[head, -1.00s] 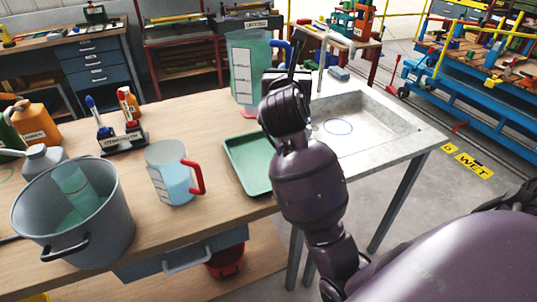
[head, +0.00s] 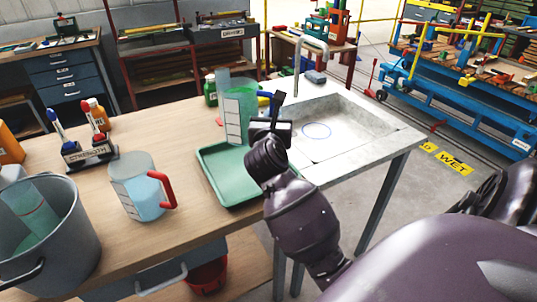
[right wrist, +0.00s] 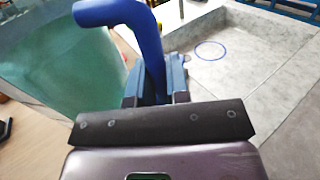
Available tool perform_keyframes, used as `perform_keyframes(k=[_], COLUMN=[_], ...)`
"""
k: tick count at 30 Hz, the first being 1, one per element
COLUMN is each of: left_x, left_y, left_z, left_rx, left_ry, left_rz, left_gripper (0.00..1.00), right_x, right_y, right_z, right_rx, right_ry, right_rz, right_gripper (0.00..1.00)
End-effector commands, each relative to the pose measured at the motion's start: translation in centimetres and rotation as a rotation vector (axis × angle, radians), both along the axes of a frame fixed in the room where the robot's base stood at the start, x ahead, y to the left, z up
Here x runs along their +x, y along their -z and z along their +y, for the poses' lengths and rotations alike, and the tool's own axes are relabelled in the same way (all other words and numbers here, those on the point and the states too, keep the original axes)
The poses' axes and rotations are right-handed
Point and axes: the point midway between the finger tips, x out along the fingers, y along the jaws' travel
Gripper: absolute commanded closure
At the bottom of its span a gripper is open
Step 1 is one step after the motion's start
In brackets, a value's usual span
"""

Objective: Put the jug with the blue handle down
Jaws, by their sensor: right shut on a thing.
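The jug with the blue handle (head: 236,112) is clear, with a white scale and greenish contents. It looks upright at the far part of the green tray (head: 217,189); I cannot tell whether its base touches the tray. My right gripper (head: 272,124) is shut on its blue handle, which also shows between the fingers in the right wrist view (right wrist: 120,14). There the jug's wall (right wrist: 62,62) fills the left side. The gripper hides part of the handle in the head view. My left gripper is not in view.
A jug with a red handle (head: 140,192) holds blue liquid left of the tray. A grey bucket (head: 78,245) stands at the left front. A labelled stand (head: 90,157) and a green bottle (head: 210,92) are further back. A sink (head: 345,125) lies to the right.

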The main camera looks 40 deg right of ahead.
Motion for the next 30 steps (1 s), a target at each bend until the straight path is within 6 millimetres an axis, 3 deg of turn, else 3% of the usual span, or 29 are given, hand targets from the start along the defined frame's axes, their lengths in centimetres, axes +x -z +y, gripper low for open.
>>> perform_keyframes(k=[1,3,12,21,30], left_x=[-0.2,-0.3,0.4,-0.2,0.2], left_y=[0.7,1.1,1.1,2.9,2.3], left_z=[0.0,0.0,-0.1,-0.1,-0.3], left_rx=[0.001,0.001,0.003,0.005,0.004], left_ry=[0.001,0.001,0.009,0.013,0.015], left_rz=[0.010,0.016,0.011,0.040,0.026], left_gripper=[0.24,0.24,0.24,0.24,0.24], right_x=[0.0,0.0,0.0,0.0,0.0], right_y=[1.7,2.9,5.1,9.7,10.1], right_z=[0.0,0.0,0.0,0.0,0.0], right_rx=[0.000,0.000,0.001,0.000,0.001], right_ry=[0.000,0.000,0.000,0.000,-0.001], right_rz=[0.009,0.008,0.002,0.006,-0.002], right_gripper=[1.00,1.00,1.00,1.00,1.00])
